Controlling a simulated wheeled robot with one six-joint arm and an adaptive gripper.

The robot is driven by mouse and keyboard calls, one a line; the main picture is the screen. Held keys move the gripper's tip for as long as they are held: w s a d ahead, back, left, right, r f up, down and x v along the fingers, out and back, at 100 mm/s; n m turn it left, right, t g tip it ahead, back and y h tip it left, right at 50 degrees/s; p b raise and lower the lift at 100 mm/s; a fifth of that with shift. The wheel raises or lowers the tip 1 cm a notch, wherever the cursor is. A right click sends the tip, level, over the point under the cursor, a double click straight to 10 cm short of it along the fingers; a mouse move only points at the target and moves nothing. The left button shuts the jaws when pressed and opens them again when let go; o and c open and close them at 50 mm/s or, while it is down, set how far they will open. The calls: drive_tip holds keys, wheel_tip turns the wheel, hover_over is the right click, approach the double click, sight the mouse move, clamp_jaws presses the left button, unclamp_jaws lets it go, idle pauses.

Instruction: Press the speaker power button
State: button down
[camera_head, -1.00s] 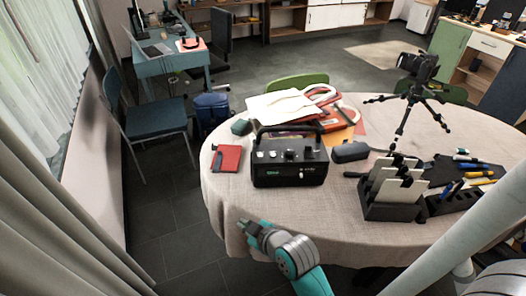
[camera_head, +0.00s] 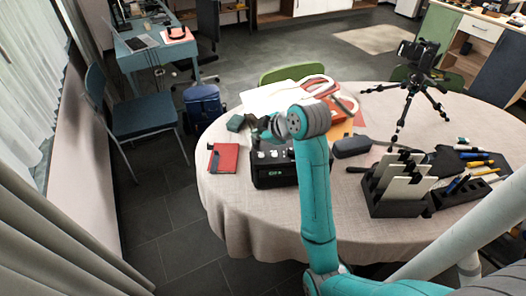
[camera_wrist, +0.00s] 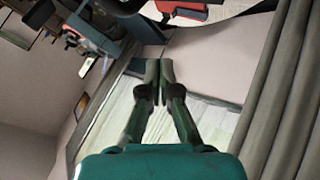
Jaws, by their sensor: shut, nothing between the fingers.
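The speaker (camera_head: 268,176) is a black box with small controls on its top and front. It stands on the cloth-covered round table (camera_head: 240,215) in the head view. The power button cannot be made out.
A red notebook (camera_head: 223,157) lies left of the speaker. A dark case (camera_head: 351,147), a black file holder (camera_head: 395,195) and a small tripod (camera_head: 408,90) are to the right. A red-and-white bag (camera_head: 335,92) lies behind. The table's front left cloth is clear.

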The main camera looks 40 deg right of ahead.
sight(262, 156)
drive_tip(key=shift+w+d+r, duration=0.1)
drive_tip(key=shift+d+r, duration=0.75)
drive_tip(key=shift+r, duration=0.1)
drive_tip(key=shift+f, duration=0.1)
drive_tip(key=shift+f, duration=4.3)
drive_tip(key=shift+f, duration=0.2)
drive_tip(key=shift+f, duration=0.2)
drive_tip(key=shift+f, duration=0.4)
drive_tip(key=shift+r, duration=0.8)
